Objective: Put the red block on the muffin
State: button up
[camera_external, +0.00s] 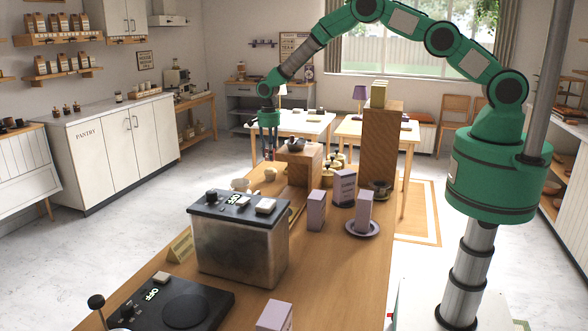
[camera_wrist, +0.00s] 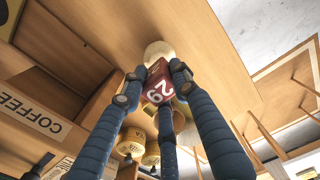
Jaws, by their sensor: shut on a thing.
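My gripper (camera_external: 268,157) is low over the wooden counter in the external view, near its far end. In the wrist view my gripper (camera_wrist: 155,84) has its dark blue fingers closed around the red block (camera_wrist: 158,82), which carries white digits. A pale, round-topped muffin (camera_wrist: 158,49) shows just beyond the block, partly covered by it. The muffin (camera_external: 270,174) stands on the counter below my fingertips in the external view. The block appears above the muffin; I cannot tell whether they touch.
A wooden crate (camera_external: 299,167) stands close right of my gripper; its COFFEE label (camera_wrist: 32,117) shows in the wrist view. A tall wooden block (camera_external: 381,145) is further right. A cup (camera_external: 240,185) and a metal machine (camera_external: 238,244) are nearer. Yellowish round containers (camera_wrist: 133,142) stand near the fingers.

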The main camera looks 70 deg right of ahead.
jog(key=shift+f, duration=0.1)
jog(key=shift+f+p, duration=0.35)
jog(key=shift+f, duration=1.4)
jog(key=shift+f, duration=0.15)
jog(key=o, duration=1.1)
jog(key=shift+o, duration=0.2)
jog(key=shift+r+b, duration=1.1)
jog(key=shift+r, duration=5.05)
